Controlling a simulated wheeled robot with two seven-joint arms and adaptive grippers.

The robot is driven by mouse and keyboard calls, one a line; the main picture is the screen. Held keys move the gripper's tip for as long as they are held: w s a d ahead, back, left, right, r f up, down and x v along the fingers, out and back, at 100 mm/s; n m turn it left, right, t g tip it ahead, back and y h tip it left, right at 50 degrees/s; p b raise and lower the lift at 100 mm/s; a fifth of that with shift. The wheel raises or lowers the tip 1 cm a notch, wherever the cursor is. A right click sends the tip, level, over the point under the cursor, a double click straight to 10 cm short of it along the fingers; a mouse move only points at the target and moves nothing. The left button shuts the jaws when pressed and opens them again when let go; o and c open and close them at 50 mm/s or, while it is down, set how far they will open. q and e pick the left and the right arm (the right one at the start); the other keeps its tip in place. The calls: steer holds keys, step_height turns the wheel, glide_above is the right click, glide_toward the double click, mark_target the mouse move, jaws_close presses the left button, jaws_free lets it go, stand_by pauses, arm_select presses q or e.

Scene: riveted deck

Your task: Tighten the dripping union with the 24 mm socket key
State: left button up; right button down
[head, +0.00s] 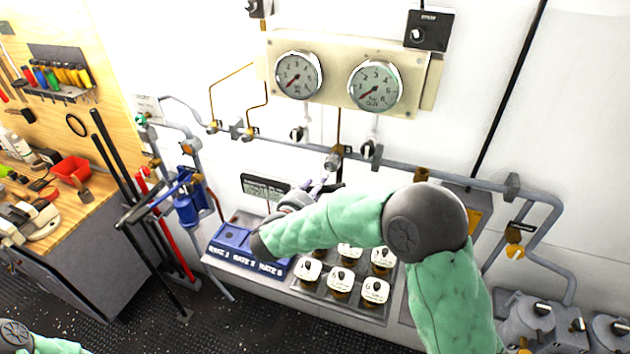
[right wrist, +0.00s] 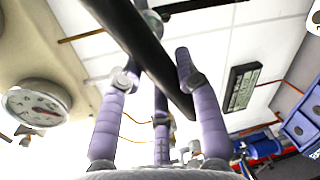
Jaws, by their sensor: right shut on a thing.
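My right gripper (head: 318,190) is in front of the wall pipe, below the gauge panel. In the right wrist view its pale purple fingers (right wrist: 155,78) close around a long dark bar (right wrist: 145,45), which looks like the handle of the socket key. A short grey metal cylinder (head: 333,161) shows just above the fingertips, at the pipe; I cannot tell whether it is the key's socket or the union. No drip can be made out. My left gripper is not in view; only a bit of my left arm shows at the lower left.
A blue tray (head: 228,238) with white lettering and several white-topped knobs (head: 375,291) lie below my right arm. Two gauges (head: 375,84) sit on the panel above. A blue filter (head: 188,208) and a workbench with a red bin (head: 70,169) stand left.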

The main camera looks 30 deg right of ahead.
steer(key=n+h+p, duration=0.1)
steer(key=n, duration=0.2)
steer(key=shift+w+g, duration=0.1)
steer(key=shift+g, duration=0.3)
steer(key=n, duration=0.1)
steer(key=n+p, duration=0.1)
steer(key=n, duration=0.1)
steer(key=n+p, duration=0.1)
steer(key=shift+f+n+h, duration=0.3)
steer(key=shift+h, duration=0.1)
steer(key=shift+r, duration=0.1)
steer(key=shift+b, duration=0.5)
steer(key=shift+b+x, duration=0.4)
steer(key=shift+x, duration=0.85)
stand_by(1.6)
steer(key=shift+w+a, duration=0.1)
stand_by(0.4)
steer(key=shift+r+m+b, duration=0.1)
steer(key=shift+m+b, duration=0.3)
steer(key=shift+b, duration=0.35)
